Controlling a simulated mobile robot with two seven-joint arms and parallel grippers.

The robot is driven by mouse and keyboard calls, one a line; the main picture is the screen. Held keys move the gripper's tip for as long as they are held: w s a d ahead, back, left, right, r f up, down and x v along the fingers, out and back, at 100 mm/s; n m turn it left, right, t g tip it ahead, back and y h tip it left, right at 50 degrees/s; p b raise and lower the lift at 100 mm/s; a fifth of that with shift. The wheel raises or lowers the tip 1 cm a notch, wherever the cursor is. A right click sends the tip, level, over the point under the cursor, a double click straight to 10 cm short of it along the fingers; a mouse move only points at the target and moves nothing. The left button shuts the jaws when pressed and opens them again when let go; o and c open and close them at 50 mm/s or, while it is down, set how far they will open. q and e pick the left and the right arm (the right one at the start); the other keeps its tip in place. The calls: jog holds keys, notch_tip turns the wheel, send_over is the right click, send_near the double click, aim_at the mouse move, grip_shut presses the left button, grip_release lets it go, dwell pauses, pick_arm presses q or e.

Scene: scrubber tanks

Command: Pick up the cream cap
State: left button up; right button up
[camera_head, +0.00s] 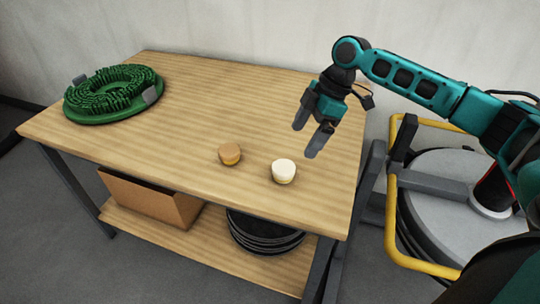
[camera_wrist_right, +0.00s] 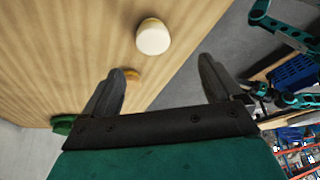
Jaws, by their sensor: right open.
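The cream cap (camera_head: 284,171) stands on the wooden table near its front right edge. It also shows in the right wrist view (camera_wrist_right: 153,37), beyond my fingertips and between their lines. My right gripper (camera_head: 306,137) is open and empty, above the table, up and to the right of the cream cap in the head view. Its two fingers also show in the right wrist view (camera_wrist_right: 165,75), apart from the cap. My left gripper is in neither view.
An orange-tan cap (camera_head: 229,154) stands left of the cream cap. A green round brush (camera_head: 115,92) lies at the table's far left. A cardboard box (camera_head: 150,196) and dark discs (camera_head: 264,234) sit on the lower shelf. A yellow-railed machine (camera_head: 424,266) stands at the right.

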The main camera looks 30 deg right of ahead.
jog(key=w, duration=0.1)
jog(key=b, duration=0.1)
send_over(284, 166)
jog(key=s+d, duration=0.1)
jog(key=d, duration=0.1)
notch_tip(284, 166, down, 6)
jog(key=shift+a, duration=0.15)
jog(key=shift+b+x, duration=0.4)
jog(key=shift+x, duration=2.7)
jog(key=shift+w, duration=0.15)
jog(key=c, duration=1.1)
